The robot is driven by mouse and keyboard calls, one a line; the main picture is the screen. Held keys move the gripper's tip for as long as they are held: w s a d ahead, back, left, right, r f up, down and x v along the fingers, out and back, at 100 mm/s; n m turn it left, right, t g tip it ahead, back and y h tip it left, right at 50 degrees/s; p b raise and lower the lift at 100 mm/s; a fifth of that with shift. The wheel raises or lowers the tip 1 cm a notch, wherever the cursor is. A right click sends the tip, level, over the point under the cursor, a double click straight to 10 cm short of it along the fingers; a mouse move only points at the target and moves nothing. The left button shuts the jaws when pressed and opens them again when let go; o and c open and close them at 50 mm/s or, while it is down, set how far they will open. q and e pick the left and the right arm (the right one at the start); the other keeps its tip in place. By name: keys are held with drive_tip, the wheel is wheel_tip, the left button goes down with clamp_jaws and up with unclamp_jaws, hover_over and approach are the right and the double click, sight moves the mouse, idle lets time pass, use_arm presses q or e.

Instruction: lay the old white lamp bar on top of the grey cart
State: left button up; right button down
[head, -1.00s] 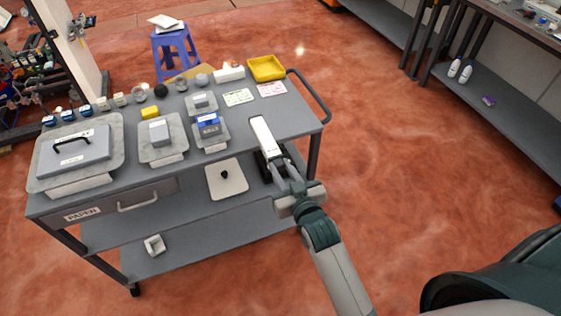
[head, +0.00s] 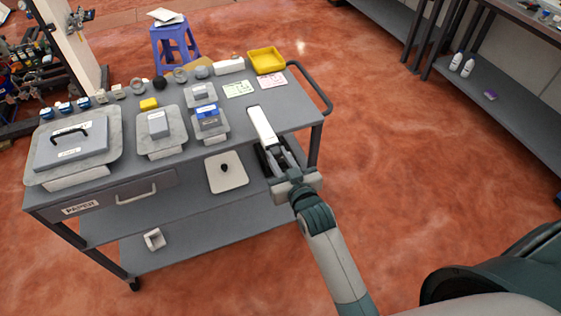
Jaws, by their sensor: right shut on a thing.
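The old white lamp bar (head: 262,125) is a slim white bar over the right part of the grey cart's top (head: 222,132). Its far end lies over the cart top and its near end is at the front edge, in my right gripper (head: 274,152). That gripper is shut on the bar. I cannot tell whether the bar touches the cart top. My left gripper is not in view.
Lidded grey containers (head: 72,147), a yellow tray (head: 266,60), two cards and small parts stand on the cart top. The cart's handle (head: 318,90) is at right. The top right of the bar is bare. A blue stool (head: 174,45) stands behind.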

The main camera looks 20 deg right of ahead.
drive_tip(key=shift+w+a+f+b, duration=0.1)
drive_tip(key=shift+w+f+b, duration=0.25)
drive_tip(key=shift+w+b, duration=0.4)
drive_tip(key=shift+w+d+f+b, duration=0.1)
drive_tip(key=shift+w+f+b, duration=0.35)
drive_tip(key=shift+w, duration=0.35)
drive_tip(key=shift+w+a+f+b, duration=0.1)
drive_tip(key=shift+w+f+b, duration=0.2)
drive_tip(key=shift+w+b, duration=0.45)
drive_tip(key=shift+w+f+b, duration=0.2)
drive_tip(key=shift+w+f, duration=0.25)
drive_tip(key=shift+w, duration=0.35)
drive_tip(key=shift+w+f+b, duration=0.15)
drive_tip(key=shift+w+f, duration=0.25)
drive_tip(key=shift+w, duration=0.35)
drive_tip(key=c, duration=1.4)
unclamp_jaws()
drive_tip(key=shift+s, duration=0.1)
